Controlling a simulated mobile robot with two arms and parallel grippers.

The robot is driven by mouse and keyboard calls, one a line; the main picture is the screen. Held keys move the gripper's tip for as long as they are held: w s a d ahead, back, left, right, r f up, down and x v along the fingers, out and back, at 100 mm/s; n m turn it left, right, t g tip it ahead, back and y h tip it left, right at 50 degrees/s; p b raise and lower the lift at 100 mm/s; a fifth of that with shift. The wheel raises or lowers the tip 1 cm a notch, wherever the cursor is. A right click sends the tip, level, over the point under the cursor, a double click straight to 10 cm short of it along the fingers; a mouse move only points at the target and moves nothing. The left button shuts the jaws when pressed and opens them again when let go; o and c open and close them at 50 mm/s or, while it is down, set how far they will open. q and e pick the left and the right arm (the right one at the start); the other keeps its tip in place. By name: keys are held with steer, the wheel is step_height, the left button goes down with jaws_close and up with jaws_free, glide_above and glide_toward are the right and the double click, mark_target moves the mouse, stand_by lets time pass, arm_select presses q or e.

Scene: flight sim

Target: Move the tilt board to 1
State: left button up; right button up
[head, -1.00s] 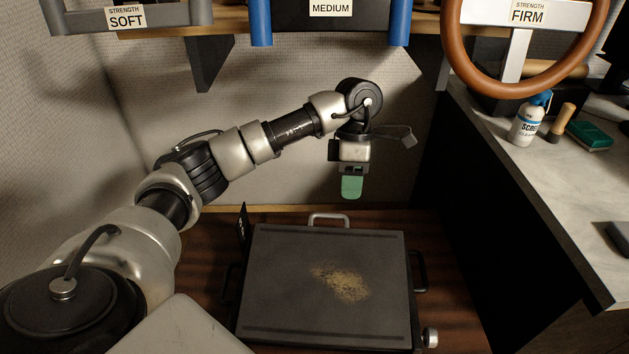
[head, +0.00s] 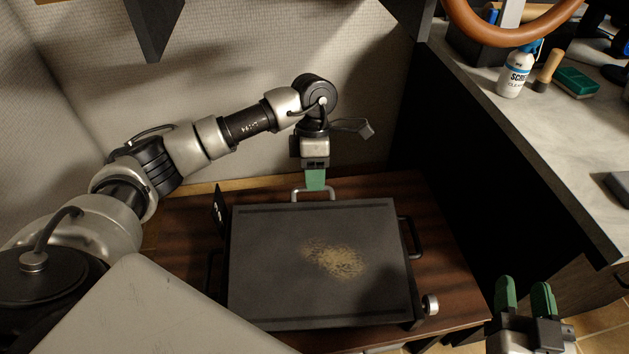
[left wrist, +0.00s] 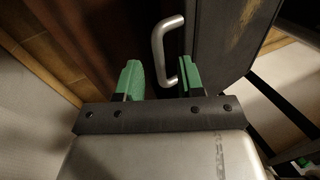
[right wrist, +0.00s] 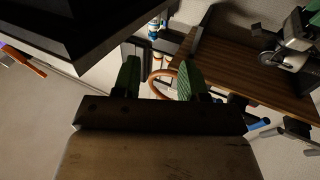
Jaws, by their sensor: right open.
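The tilt board (head: 270,290) is a dark flat board with a patch of tan grains (head: 335,260) in its middle, lying on a brown wooden table. A silver handle (head: 313,192) is at its far edge, and the same handle shows in the left wrist view (left wrist: 166,52). A silver knob (head: 430,303) is at its near right corner. My left gripper (head: 315,186) points down at the far handle; in the left wrist view its green fingers (left wrist: 172,82) are apart, with the handle between and just beyond them. My right gripper (head: 525,288) is open and empty, right of the board.
Dark handles are on the board's right (head: 408,236) and left sides. A black sign (head: 219,213) stands at its far left corner. The counter at right holds a spray bottle (head: 514,72), a wooden-handled tool (head: 548,70) and a green block (head: 577,83).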

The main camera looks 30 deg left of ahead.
arm_select(q)
steer(key=shift+s+d+f, duration=0.1)
steer(key=shift+s+f, duration=0.1)
steer(key=shift+f, duration=0.45)
steer(key=shift+c, duration=0.5)
jaws_close()
